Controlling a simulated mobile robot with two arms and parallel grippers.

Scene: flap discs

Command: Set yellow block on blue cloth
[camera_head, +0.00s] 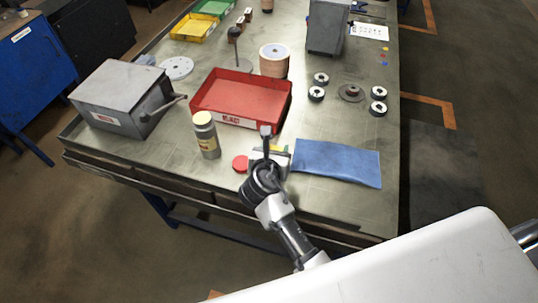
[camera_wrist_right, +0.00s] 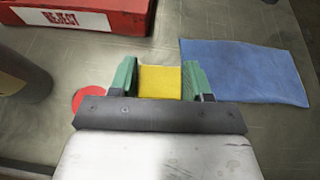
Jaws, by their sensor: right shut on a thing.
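The yellow block (camera_wrist_right: 160,82) sits between the green fingers of my right gripper (camera_wrist_right: 160,80) in the right wrist view. The gripper is shut on it. In the head view my right gripper (camera_head: 268,150) is over the front part of the table, just left of the blue cloth, and mostly hides the block. The blue cloth (camera_head: 338,163) lies flat on the table and is bare. It also shows to the right of the gripper in the right wrist view (camera_wrist_right: 245,72). I cannot tell whether the block touches the table. My left gripper does not show.
A red disc (camera_head: 240,162) lies just left of my right gripper. A jar (camera_head: 206,135) stands farther left, and a red bin (camera_head: 240,96) sits behind. A grey box (camera_head: 118,97) is at the left. Several small rings lie beyond the cloth.

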